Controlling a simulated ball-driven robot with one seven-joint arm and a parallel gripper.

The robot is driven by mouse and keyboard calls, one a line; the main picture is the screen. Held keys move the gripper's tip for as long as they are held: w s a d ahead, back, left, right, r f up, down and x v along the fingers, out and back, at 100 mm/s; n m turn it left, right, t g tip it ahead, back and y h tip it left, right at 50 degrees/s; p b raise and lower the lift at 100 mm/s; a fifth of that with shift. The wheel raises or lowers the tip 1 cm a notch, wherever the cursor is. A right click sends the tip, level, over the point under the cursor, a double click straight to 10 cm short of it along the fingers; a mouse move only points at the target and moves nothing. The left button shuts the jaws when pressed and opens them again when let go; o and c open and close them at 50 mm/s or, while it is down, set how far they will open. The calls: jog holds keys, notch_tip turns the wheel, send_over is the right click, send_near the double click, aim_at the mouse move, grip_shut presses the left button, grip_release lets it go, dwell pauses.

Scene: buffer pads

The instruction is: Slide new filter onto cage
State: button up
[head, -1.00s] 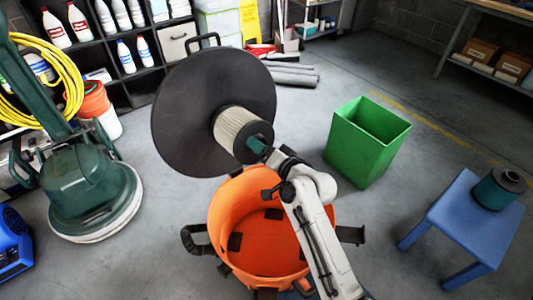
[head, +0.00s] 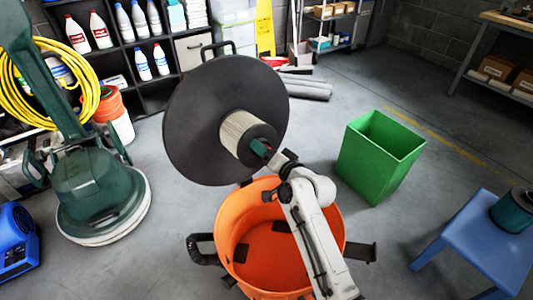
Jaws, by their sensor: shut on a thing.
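A pale pleated filter (head: 237,134) with a dark end cap sticks out from the middle of a large black disc-shaped lid (head: 195,110), which stands tilted up behind an open orange tank (head: 230,215). My gripper (head: 262,150) is at the outer end of this filter, shut at a small teal piece against the dark cap. The cage is hidden, and how far the filter sits over it cannot be told. A teal cylinder with a dark top (head: 514,210), which looks like another filter, stands on a blue stool (head: 475,232) at the right edge.
A green bin (head: 378,160) stands right of the tank. A green floor machine (head: 100,190) and a blue blower (head: 17,240) are at the left. Shelves with bottles (head: 122,40) line the back. Grey floor is clear between bin and stool.

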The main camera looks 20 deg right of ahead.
jog(key=shift+r, duration=0.1)
jog(key=o, duration=1.8)
jog(key=shift+s, duration=0.1)
jog(key=p+v, duration=0.3)
jog(key=v, duration=1.2)
jog(key=shift+s+d, duration=0.1)
jog(key=shift+s, duration=0.15)
